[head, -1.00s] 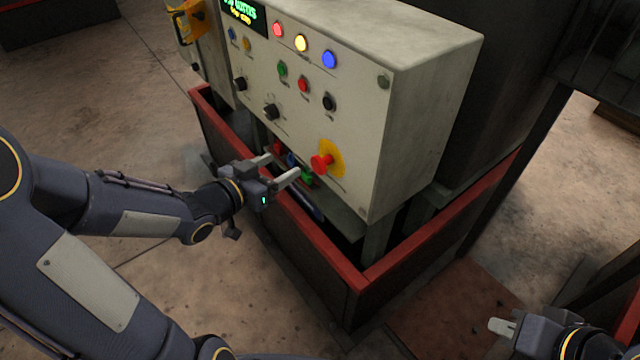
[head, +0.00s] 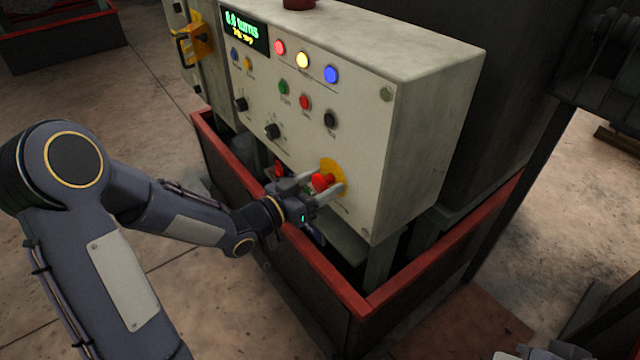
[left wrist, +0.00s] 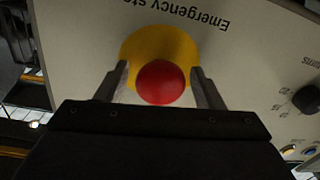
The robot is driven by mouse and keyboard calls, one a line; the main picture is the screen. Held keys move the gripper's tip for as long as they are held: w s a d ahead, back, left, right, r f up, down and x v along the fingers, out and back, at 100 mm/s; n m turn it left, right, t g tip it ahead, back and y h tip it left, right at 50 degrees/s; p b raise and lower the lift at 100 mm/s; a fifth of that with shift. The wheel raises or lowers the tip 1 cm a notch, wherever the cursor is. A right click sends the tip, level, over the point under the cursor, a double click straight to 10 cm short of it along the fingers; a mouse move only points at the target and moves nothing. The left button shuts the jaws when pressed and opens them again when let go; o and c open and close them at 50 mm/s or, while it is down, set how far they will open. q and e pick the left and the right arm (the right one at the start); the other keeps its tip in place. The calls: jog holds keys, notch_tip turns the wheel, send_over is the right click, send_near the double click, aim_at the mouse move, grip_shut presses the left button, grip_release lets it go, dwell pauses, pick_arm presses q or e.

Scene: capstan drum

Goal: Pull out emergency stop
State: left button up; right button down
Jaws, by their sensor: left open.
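The emergency stop is a red mushroom button (head: 322,181) on a yellow round plate (head: 336,172), low on the right of the control box's front. My left gripper (head: 318,188) is open, with one finger on either side of the red button. In the left wrist view the red button (left wrist: 161,83) sits between the two fingertips (left wrist: 162,80), with a visible gap on each side. The yellow plate (left wrist: 158,42) and upside-down "Emergency stop" lettering show behind it. My right gripper (head: 530,354) is only partly in view at the bottom edge, its fingers too cut off to judge.
The beige control box (head: 430,130) carries lamps, push buttons, black knobs (head: 272,131) and a green display (head: 246,31). A red-edged low wall (head: 330,275) runs in front of and below the box, under my left forearm. Open floor lies to the left.

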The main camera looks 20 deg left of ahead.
pick_arm(q)
jog(key=c, duration=1.3)
jog(key=shift+s+a+f+b, duration=0.1)
jog(key=shift+s+a+b, duration=0.3)
jog(key=shift+s, duration=0.15)
jog(key=o, duration=1.3)
jog(key=shift+s+a, duration=0.1)
jog(key=p+v, duration=0.1)
jog(key=v, duration=0.6)
jog(key=shift+s+a, duration=0.2)
jog(key=shift+s, duration=0.1)
